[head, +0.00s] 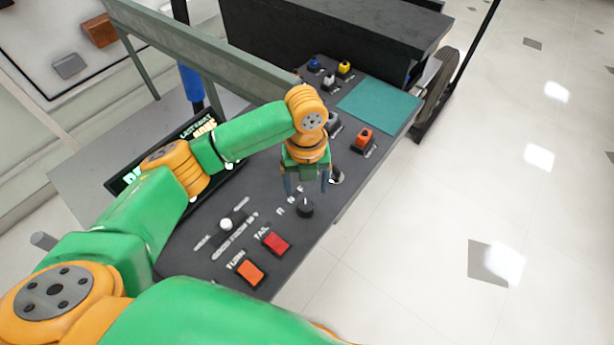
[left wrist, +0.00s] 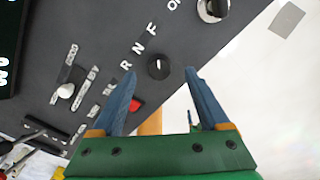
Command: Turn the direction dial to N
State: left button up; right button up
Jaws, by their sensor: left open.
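The direction dial (head: 305,208) is a small round black knob on the dark sloping panel, beside the white letters R, N and F. In the left wrist view the dial (left wrist: 158,67) shows a short white mark pointing up the picture, nearer to F than to N. My left gripper (head: 306,187) is open and empty, its two blue-grey fingers pointing down close to the dial. In the left wrist view the fingertips (left wrist: 160,72) appear on either side of the dial, apart from it. The gripper hides part of the lettering in the head view. My right gripper is not seen.
A red switch (head: 275,242) and an orange switch (head: 250,272) are on the near panel, with a white-knobbed slider (head: 226,224) to their left. Another orange switch (head: 364,138) and a teal pad (head: 380,108) are farther back. Open floor is at right.

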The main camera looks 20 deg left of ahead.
aim_at(306, 206)
pick_arm(q)
jog(key=f, duration=0.1)
jog(key=s+f, duration=0.1)
jog(key=f, duration=0.3)
jog(key=shift+s+d+f, duration=0.1)
jog(key=shift+s+d, duration=0.1)
jog(key=shift+s, duration=0.15)
jog(key=shift+w+f, duration=0.3)
jog(key=shift+s+r, duration=0.1)
grip_shut()
jog(key=shift+r+n+p, duration=0.2)
jog(key=shift+n+p, duration=0.5)
jog(key=shift+p, duration=0.35)
jog(key=shift+n+p, duration=0.7)
jog(key=shift+n, duration=0.1)
jog(key=n+p, duration=0.2)
jog(key=n, duration=0.1)
jog(key=shift+f+n+p, duration=0.15)
jog(key=shift+n+p, duration=0.5)
jog(key=shift+n, duration=0.65)
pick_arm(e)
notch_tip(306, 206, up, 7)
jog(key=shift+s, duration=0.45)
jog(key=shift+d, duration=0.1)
